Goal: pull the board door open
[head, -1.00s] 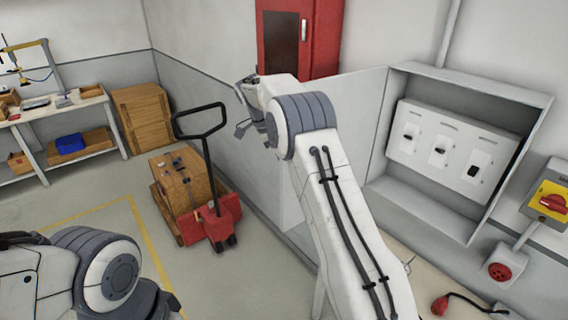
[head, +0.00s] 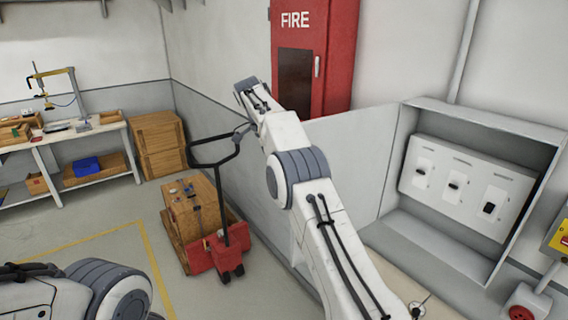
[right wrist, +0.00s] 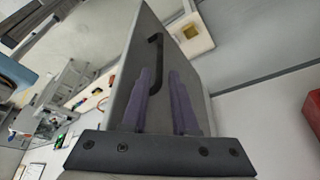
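The board door (head: 355,150) is a light grey panel standing swung out to the left from the open wall board (head: 480,120), which shows several switches inside. My right arm reaches across in front of the door, and its far end is beyond the door's outer edge. In the right wrist view, the door (right wrist: 185,55) fills the middle, with a black bar handle (right wrist: 155,62) on its face. My right gripper (right wrist: 161,76) has its two fingers apart, close in front of the door near the handle, with nothing visibly clamped. My left gripper is out of view.
A red fire cabinet (head: 335,55) hangs behind the door. A pallet truck (head: 225,250) with a wooden crate (head: 192,205) stands to the left. A workbench (head: 70,135) is at the far left. A red socket (head: 522,312) sits below the board.

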